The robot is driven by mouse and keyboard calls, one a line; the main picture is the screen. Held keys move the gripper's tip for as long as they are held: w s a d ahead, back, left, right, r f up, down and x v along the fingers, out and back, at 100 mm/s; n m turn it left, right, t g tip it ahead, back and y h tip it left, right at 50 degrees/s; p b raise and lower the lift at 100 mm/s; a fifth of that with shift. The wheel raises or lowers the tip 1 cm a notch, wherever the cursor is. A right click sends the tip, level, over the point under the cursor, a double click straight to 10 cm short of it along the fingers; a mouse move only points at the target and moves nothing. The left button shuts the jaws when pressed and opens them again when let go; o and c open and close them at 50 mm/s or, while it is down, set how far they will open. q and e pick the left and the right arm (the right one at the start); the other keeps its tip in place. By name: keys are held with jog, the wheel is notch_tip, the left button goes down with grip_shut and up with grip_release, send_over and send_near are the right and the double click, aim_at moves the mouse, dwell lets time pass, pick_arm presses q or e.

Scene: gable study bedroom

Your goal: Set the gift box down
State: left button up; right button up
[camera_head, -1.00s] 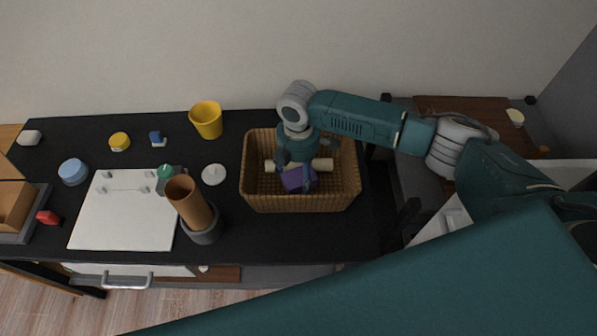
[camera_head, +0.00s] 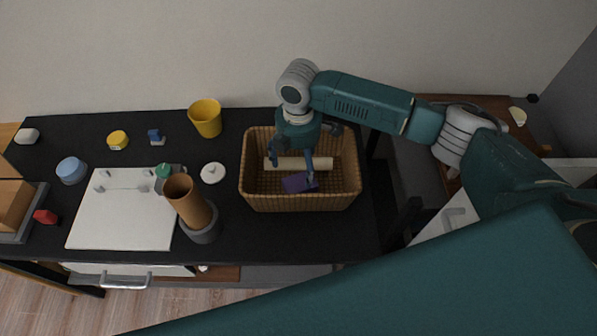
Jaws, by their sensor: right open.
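The gift box (camera_head: 298,184) is purple and lies in the wicker basket (camera_head: 300,203), towards its front. My right gripper (camera_head: 292,172) is above the basket with its fingers spread, and the box is no longer between them. A pale roll (camera_head: 322,164) lies across the basket behind the box, partly hidden by the gripper. My left gripper is not in view.
The black desk holds a white board (camera_head: 122,220), a brown cup in a grey holder (camera_head: 204,235), a yellow cup (camera_head: 206,118), a white lidded item (camera_head: 212,173) and a red block (camera_head: 45,216). A large teal arm part of mine crosses the lower right.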

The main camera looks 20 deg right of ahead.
aim_at(299, 176)
notch_tip(299, 176, up, 8)
jog(key=b, duration=0.1)
jog(key=shift+r, duration=0.15)
dwell(0.5)
